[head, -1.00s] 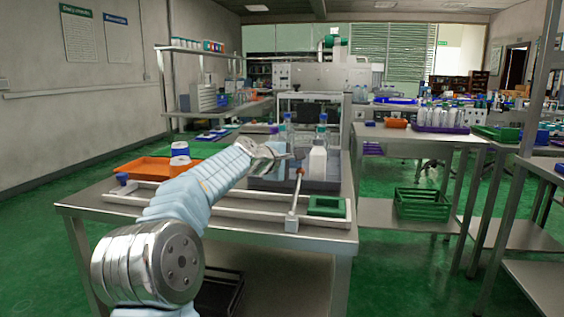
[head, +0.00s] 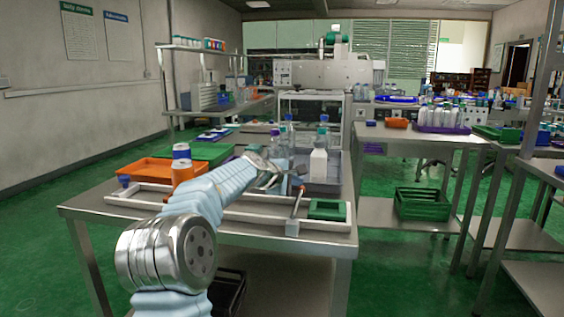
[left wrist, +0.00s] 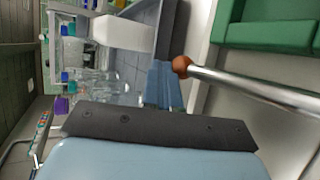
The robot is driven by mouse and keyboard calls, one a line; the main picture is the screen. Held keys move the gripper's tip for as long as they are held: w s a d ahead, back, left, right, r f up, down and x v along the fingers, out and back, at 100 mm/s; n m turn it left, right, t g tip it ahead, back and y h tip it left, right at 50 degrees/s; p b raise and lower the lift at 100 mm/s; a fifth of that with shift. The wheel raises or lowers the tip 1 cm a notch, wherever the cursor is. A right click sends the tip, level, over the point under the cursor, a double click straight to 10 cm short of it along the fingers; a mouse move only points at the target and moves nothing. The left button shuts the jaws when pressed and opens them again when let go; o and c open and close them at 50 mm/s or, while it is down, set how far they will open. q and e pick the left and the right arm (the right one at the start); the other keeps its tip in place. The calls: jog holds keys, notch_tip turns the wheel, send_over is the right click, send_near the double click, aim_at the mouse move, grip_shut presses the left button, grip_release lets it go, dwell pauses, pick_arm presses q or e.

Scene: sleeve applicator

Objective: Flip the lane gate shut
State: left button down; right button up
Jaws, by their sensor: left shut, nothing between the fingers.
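The lane gate (head: 297,203) is a thin metal rod with a red-brown knob, rising tilted from a white block at the right part of the white lane frame on the table. In the left wrist view the gate's rod (left wrist: 250,88) runs in from the right, its knob beside the fingers. My left gripper (head: 284,173) is shut and empty, just above and left of the knob in the head view. Its fingers (left wrist: 165,88) also show in the wrist view, close to the knob; I cannot tell whether they touch. My right gripper is not in view.
A green block (head: 327,210) sits in the frame's right end. A white bottle (head: 318,165) and clear bottles stand in a grey tray behind the gate.

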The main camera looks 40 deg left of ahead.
pick_arm(q)
jog(key=s+a+r+p, duration=0.1)
jog(key=s+a+r, duration=0.1)
jog(key=r, duration=0.4)
jog(key=s+a+r+p, duration=0.1)
jog(key=s+a+r, duration=0.1)
jog(key=r, duration=0.4)
jog(key=shift+r, duration=0.4)
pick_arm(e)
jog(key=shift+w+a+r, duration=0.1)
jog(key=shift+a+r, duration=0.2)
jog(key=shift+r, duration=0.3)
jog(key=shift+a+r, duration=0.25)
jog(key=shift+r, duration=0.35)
